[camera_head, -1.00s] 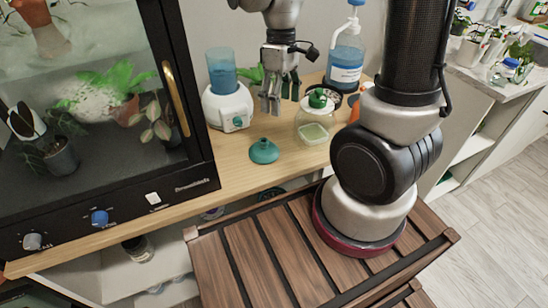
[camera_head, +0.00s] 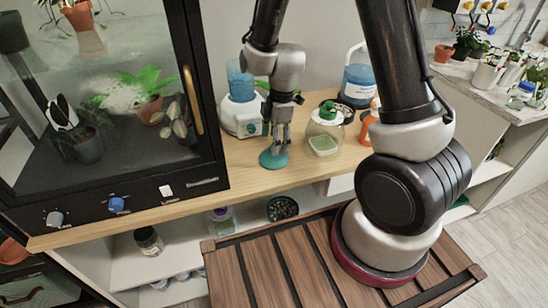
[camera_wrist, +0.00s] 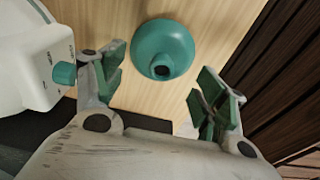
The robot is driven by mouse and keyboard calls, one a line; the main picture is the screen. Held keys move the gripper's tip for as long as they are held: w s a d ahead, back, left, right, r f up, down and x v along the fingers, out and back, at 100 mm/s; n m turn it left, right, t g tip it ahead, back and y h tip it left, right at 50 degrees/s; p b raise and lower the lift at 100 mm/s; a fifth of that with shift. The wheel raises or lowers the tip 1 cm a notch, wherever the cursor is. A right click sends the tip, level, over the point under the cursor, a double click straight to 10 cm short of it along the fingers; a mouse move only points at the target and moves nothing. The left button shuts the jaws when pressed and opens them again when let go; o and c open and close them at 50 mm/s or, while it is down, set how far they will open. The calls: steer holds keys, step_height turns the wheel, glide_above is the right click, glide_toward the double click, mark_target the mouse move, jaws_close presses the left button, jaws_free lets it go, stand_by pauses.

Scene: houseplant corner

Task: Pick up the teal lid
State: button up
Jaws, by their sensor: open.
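The teal lid (camera_head: 268,161) is a round flared piece with a short neck on top. It rests on the light wooden tabletop (camera_head: 255,184). In the wrist view, the lid (camera_wrist: 151,32) shows at the top middle, with its dark-centred neck pointing toward the camera. My gripper (camera_head: 277,144) points down just above the lid and partly hides it in the head view. In the wrist view, my gripper (camera_wrist: 160,76) is open and empty, its green-padded fingers spread to either side below the lid. No contact with the lid is visible.
A white device with a blue tank (camera_head: 240,118) stands close on the left; its teal knob (camera_wrist: 64,74) is near the left finger. A glass jar with green cap (camera_head: 323,138) and a blue bottle (camera_head: 359,82) stand right. A glass cabinet (camera_head: 110,189) bounds the left.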

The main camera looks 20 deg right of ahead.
mark_target(279, 162)
steer(key=f, duration=0.3)
steer(key=shift+s+a+f, duration=0.1)
steer(key=shift+a+f, duration=0.1)
steer(key=shift+f, duration=0.15)
steer(key=c, duration=1.1)
